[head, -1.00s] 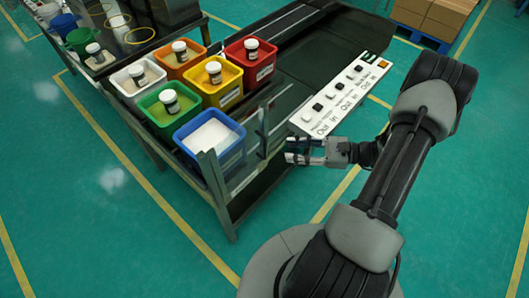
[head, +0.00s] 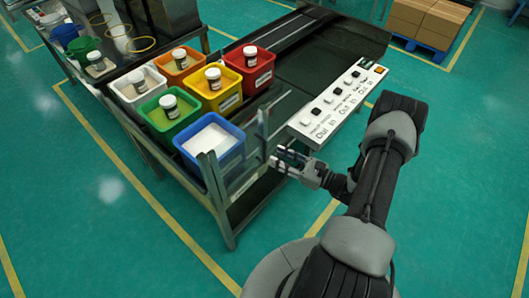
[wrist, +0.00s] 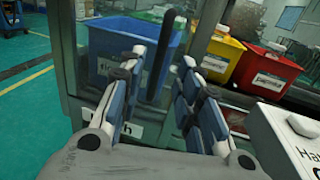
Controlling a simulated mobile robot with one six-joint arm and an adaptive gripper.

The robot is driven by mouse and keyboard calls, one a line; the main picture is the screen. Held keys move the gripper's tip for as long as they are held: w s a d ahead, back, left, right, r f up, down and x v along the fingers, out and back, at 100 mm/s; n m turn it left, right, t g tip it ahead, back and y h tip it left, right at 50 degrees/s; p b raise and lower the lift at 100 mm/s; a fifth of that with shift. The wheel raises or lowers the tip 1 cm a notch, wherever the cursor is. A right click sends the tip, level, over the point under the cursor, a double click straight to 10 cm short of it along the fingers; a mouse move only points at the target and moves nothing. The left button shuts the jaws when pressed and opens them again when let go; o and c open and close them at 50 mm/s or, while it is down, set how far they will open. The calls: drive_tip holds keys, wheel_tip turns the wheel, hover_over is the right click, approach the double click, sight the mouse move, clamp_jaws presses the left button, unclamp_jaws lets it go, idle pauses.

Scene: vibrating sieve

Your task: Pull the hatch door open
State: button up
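The hatch door is a clear panel in a metal frame at the near end of the sorting table, in front of the blue bin (head: 209,139). In the wrist view, a dark upright bar (wrist: 161,50), likely its handle, shows between my fingers. A partly covered white label (wrist: 128,131) is low on the panel. My gripper (head: 276,160) is just right of the door frame in the head view. In the wrist view, my gripper (wrist: 160,75) is open, with its two blue-padded fingers apart around the line of the bar. I cannot tell whether they touch it.
A white control panel (head: 325,122) with buttons and labels stands close right of my gripper; its corner fills the wrist view's lower right. Green (head: 168,117), yellow (head: 228,98) and red bins (head: 262,67) stand behind. The green floor in front is clear.

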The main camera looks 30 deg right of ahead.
sight(264, 160)
drive_tip(key=b+x, duration=0.1)
drive_tip(key=x, duration=0.5)
drive_tip(key=shift+w+a, duration=0.2)
clamp_jaws()
idle(0.5)
